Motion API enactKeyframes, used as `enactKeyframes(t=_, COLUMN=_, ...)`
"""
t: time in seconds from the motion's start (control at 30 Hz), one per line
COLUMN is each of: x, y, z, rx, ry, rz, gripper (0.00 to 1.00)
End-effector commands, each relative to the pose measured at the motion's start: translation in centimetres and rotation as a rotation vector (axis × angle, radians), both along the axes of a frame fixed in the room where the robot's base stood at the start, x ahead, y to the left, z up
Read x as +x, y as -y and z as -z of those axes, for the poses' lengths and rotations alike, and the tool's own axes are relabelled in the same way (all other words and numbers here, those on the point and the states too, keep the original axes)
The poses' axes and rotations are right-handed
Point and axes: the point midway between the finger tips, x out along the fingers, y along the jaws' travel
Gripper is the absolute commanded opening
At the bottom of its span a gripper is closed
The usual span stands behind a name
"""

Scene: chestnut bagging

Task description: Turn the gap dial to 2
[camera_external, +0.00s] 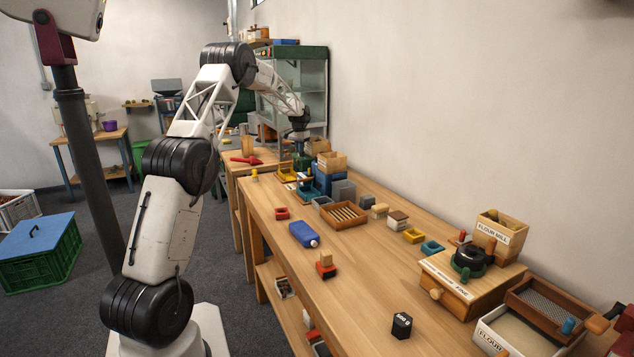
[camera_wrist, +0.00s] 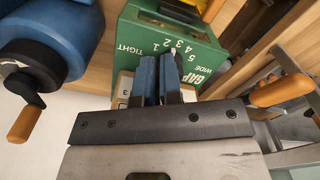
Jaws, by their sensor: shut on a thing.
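In the wrist view a green panel (camera_wrist: 140,35) carries the lettering TIGHT, WIDE and GAP, with an arc of numbers at its top. My gripper (camera_wrist: 158,66) has its two blue fingers close together at the middle of that arc, shut on the gap dial. In the external view my gripper (camera_external: 300,138) is at the far end of the long bench, pointing down.
In the wrist view a blue drum (camera_wrist: 45,40) with an orange-handled crank (camera_wrist: 25,122) is at left, and an orange handle (camera_wrist: 283,92) at right. On the bench (camera_external: 350,265) stand a wooden tray (camera_external: 342,226), a blue box (camera_external: 303,234) and a flour mill (camera_external: 502,232).

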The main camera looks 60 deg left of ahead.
Motion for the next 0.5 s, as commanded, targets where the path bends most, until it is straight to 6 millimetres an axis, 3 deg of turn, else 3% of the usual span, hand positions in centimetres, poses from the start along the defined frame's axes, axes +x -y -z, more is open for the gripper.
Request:
enactKeyframes(t=0.03, x=-0.19, y=0.52, z=2.35, rx=-0.021, ry=-0.018, rz=0.002, gripper=0.00)
enactKeyframes(t=0.5, x=-0.74, y=0.82, z=1.74, rx=-0.017, ry=-0.016, rz=0.000, gripper=0.00)
